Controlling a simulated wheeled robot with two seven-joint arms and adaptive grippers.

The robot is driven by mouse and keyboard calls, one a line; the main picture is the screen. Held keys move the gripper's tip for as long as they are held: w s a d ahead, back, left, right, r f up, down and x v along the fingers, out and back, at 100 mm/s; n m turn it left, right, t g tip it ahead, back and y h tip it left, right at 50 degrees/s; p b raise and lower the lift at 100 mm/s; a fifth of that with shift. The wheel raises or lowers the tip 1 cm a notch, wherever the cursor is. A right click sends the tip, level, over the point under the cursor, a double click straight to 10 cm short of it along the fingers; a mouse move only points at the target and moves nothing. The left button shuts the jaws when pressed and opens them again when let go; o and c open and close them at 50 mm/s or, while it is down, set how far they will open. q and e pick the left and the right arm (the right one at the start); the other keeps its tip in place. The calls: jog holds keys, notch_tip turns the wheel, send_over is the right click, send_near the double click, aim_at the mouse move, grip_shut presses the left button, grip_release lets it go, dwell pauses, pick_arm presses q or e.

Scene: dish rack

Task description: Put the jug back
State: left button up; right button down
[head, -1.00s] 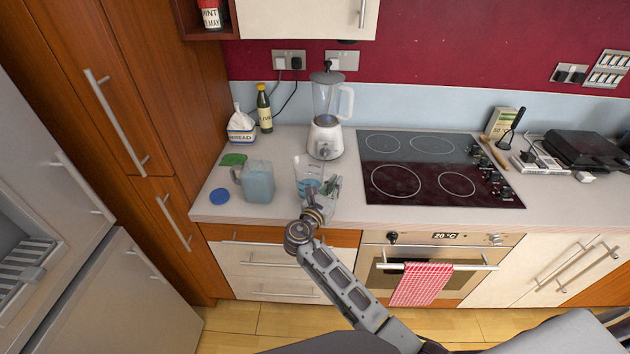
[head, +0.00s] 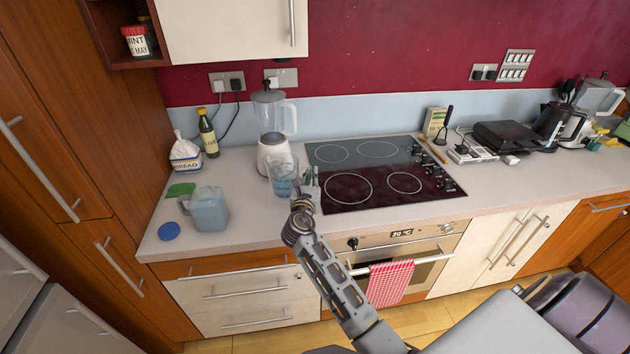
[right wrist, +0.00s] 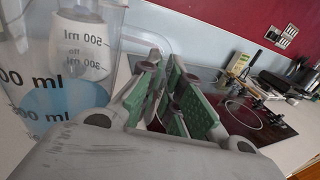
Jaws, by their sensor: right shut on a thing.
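A clear measuring jug (head: 283,178) with ml marks and blue liquid low in it is at my right gripper (head: 308,184), in front of the blender. In the right wrist view the jug (right wrist: 40,75) fills the left side, and its clear handle runs to the fingers of the right gripper (right wrist: 165,95), which are shut on it. The jug looks about upright; I cannot tell whether its base touches the counter. A second, bluish jug with a handle (head: 208,211) stands further left on the counter. My left gripper is not in view.
The blender (head: 272,140) stands just behind the held jug, and the black hob (head: 375,175) is close on its right. A blue lid (head: 169,231), a green cloth-like item (head: 180,190), a bread-marked container (head: 186,158) and a bottle (head: 208,135) are at left.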

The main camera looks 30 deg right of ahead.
jog(key=shift+r, duration=0.1)
dwell(0.4)
jog(key=shift+p, duration=0.45)
jog(key=shift+f+b, duration=1.45)
jog(key=shift+f, duration=1.25)
jog(key=shift+f+b, duration=0.35)
jog(key=shift+f, duration=0.55)
jog(key=c, duration=1.5)
grip_release()
jog(key=shift+f, duration=0.1)
